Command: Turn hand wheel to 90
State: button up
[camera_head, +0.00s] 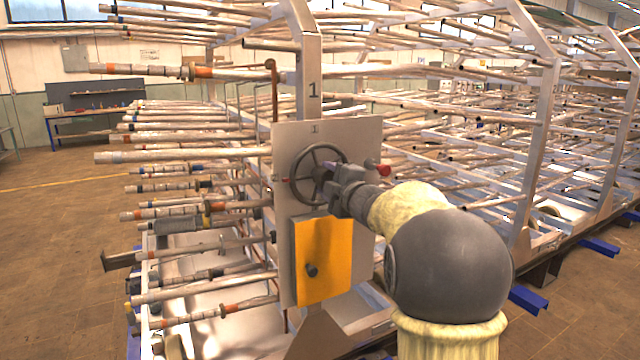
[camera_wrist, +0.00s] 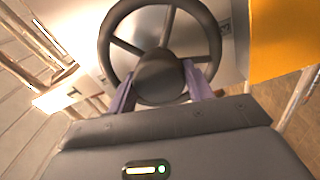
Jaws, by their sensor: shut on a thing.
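The hand wheel (camera_head: 298,176) is a dark spoked ring on the upper part of a grey panel (camera_head: 345,135). In the wrist view the wheel (camera_wrist: 112,27) fills the top middle, with its round hub (camera_wrist: 160,75) in the centre. My gripper (camera_head: 325,178) reaches the wheel from the right in the head view. In the wrist view my gripper (camera_wrist: 162,88) has one purple-grey finger on each side of the hub, and it is shut on the hub. The fingertips are partly hidden behind the hub. I cannot read the wheel's angle.
A yellow-orange cover (camera_head: 323,262) with a dark knob sits below the wheel. A red knob (camera_head: 384,171) sticks out at the panel's right. Racks of long pipes (camera_head: 180,157) stand left of and behind the panel. The floor at the left (camera_head: 50,220) is clear.

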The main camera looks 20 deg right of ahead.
jog(key=o, duration=1.4)
jog(key=shift+c, duration=0.2)
jog(key=s+d+b, duration=0.2)
jog(key=s+d, duration=0.1)
jog(key=s, duration=1.4)
